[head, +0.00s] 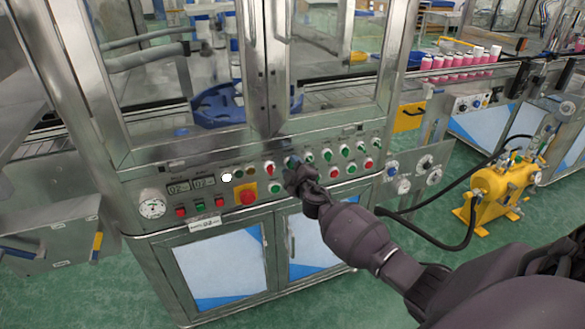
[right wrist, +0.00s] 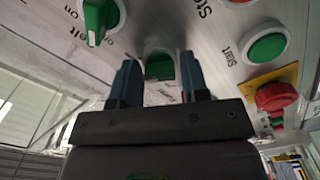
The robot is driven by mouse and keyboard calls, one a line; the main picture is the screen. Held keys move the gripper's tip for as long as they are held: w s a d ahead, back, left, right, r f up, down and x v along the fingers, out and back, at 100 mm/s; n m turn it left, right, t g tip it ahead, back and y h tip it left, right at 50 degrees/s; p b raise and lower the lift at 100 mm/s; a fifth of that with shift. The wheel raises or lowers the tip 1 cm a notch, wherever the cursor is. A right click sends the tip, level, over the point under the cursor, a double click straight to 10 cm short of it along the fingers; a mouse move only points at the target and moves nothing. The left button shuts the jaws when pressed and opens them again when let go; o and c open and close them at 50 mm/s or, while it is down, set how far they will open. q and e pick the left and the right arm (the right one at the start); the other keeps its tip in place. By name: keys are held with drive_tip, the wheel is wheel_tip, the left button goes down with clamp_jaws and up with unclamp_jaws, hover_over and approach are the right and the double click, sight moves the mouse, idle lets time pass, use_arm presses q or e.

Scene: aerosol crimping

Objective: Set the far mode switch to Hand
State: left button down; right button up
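My right gripper (head: 293,166) reaches up to the control panel (head: 130,192) on the front of the machine. In the right wrist view its two blue fingers (right wrist: 160,72) stand apart, one on each side of a green switch knob (right wrist: 159,66). I cannot tell whether the fingers touch the knob. The label by this knob is mostly hidden, so its setting cannot be read. Another green knob (right wrist: 96,18) with an "on" mark sits to the upper left in the wrist view. My left gripper is not in view.
A green Start button (right wrist: 266,48) and a red emergency stop (right wrist: 276,97) on a yellow plate lie right of the fingers. More green knobs (head: 327,155) and push buttons line the panel. A yellow pump unit (head: 492,186) stands on the floor at right.

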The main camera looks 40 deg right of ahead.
drive_tip(key=c, duration=0.6)
drive_tip(key=n, duration=0.8)
drive_tip(key=shift+n, duration=1.1)
drive_tip(key=shift+f+n, duration=0.1)
drive_tip(key=shift+n, duration=0.7)
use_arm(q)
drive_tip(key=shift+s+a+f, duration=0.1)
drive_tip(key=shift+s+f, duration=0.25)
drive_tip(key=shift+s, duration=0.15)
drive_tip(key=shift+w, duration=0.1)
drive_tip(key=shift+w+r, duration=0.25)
